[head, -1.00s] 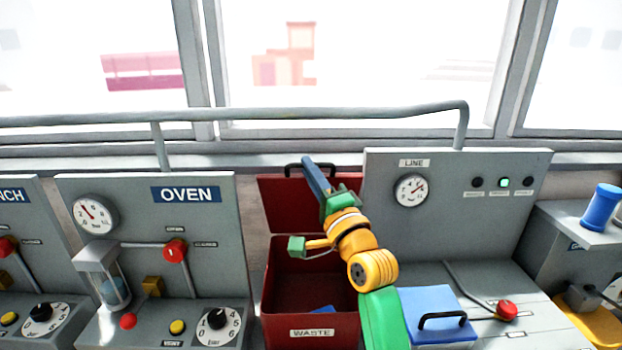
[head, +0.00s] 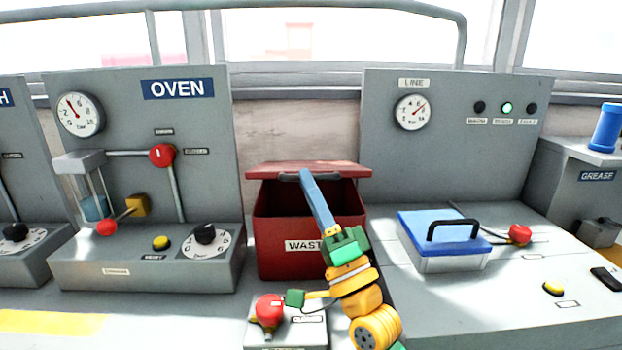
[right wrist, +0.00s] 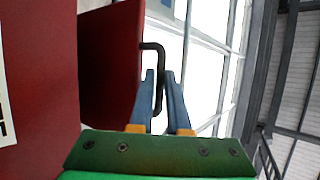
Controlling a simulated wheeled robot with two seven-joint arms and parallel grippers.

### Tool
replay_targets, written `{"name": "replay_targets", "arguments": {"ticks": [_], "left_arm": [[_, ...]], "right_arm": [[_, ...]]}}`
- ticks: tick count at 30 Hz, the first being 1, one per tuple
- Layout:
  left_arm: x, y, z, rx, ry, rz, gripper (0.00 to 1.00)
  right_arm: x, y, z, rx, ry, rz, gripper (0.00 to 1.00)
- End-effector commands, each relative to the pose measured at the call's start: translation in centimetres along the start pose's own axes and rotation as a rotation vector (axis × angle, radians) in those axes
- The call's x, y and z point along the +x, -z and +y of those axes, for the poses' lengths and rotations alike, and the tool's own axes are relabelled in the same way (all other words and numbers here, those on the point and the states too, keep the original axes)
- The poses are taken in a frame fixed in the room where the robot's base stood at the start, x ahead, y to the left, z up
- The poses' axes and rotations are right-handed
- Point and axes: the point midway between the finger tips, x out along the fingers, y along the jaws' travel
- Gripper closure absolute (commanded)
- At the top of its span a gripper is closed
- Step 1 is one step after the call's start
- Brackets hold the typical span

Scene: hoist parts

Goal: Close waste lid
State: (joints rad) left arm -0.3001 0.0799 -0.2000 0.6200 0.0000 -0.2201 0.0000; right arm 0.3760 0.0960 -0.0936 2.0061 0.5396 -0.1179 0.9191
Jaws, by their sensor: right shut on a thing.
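The red waste bin (head: 282,262) stands in the middle of the head view, with a white WASTE label on its front. Its red lid (head: 335,170) is hinged at the back and tilted part way down, with a dark gap under its front edge. My right gripper (head: 305,174) is shut on the lid's black handle (head: 288,178). In the right wrist view the handle (right wrist: 152,46) passes between the two blue fingers of the gripper (right wrist: 160,76), beside the lid (right wrist: 108,65) and the bin wall (right wrist: 35,90). My left gripper is not in view.
The oven panel (head: 190,125) stands left of the bin and the line panel (head: 450,155) right. A blue-lidded box (head: 440,228) sits on the right bench. A small unit with a red knob (head: 269,309) is in front of the bin, close to my right arm.

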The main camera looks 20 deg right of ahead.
Motion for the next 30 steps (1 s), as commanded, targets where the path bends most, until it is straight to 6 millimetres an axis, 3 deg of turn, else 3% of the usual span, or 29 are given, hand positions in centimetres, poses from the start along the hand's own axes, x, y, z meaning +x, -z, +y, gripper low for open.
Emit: {"name": "replay_targets", "arguments": {"ticks": [1, 7, 24, 25, 26, 30], "left_arm": [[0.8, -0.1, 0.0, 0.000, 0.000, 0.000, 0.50], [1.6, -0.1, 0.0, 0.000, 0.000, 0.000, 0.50], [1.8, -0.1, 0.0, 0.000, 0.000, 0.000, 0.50], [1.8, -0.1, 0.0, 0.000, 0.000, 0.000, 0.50], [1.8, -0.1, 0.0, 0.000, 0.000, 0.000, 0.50], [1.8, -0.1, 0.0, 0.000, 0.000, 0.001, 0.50]], "right_arm": [[-0.7, -0.3, 1.0, 0.001, -0.010, -0.003, 1.00], [-1.6, -0.7, 2.0, 0.001, -0.010, -0.003, 1.00], [-1.9, -0.8, 2.4, 0.001, -0.013, -0.004, 1.00], [-1.9, -0.8, 2.4, 0.001, -0.013, -0.004, 0.77], [-1.9, -0.8, 2.4, 0.001, -0.013, -0.003, 0.73], [-1.9, -0.8, 2.3, 0.001, -0.011, -0.003, 0.73]]}}
